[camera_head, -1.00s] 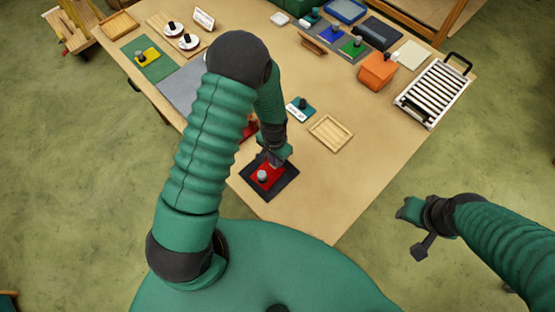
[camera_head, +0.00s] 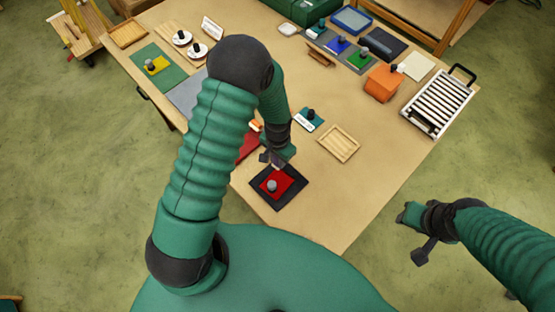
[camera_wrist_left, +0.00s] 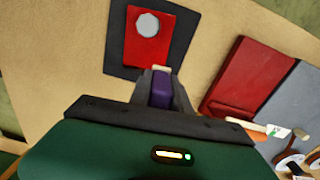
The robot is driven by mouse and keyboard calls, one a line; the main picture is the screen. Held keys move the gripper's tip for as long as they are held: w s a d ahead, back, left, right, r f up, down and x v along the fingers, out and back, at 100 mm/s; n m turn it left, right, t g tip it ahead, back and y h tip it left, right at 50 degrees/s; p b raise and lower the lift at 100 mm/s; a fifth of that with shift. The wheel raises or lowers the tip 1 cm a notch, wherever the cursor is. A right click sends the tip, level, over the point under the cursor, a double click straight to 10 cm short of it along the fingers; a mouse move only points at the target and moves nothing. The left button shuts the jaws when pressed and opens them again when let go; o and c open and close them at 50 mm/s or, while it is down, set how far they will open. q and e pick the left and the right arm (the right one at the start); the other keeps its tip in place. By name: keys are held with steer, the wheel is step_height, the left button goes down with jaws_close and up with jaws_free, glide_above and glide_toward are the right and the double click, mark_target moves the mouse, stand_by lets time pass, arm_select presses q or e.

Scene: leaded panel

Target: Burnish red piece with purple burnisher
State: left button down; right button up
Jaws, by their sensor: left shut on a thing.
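The red piece (camera_head: 283,181) lies flat on a dark mat (camera_head: 292,198) near the table's front edge, with a grey knob on it. In the left wrist view the red piece (camera_wrist_left: 147,50) and its dark mat (camera_wrist_left: 119,57) are just ahead of the fingers. My left gripper (camera_head: 271,160) is at the far-left edge of this mat. It is shut on the purple burnisher (camera_wrist_left: 161,91), whose pale tip points toward the red piece. Whether the tip touches the piece cannot be told. My right gripper (camera_head: 413,234) is off the table's right side, over the floor; its jaws are unclear.
A teal block (camera_head: 309,119) and an empty wooden tray (camera_head: 338,143) lie to the right of my left gripper. A red panel (camera_head: 248,147) is partly hidden behind my left arm. An orange box (camera_head: 383,84) and a white slatted rack (camera_head: 437,103) stand farther right.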

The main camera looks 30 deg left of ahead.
arm_select(q)
steer(key=shift+w+d+r+p, duration=0.1)
steer(key=shift+d+r+p, duration=0.1)
steer(key=shift+r+p, duration=1.2)
steer(key=shift+r, duration=0.7)
steer(key=shift+a, duration=0.15)
steer(key=c, duration=1.7)
jaws_free()
jaws_close()
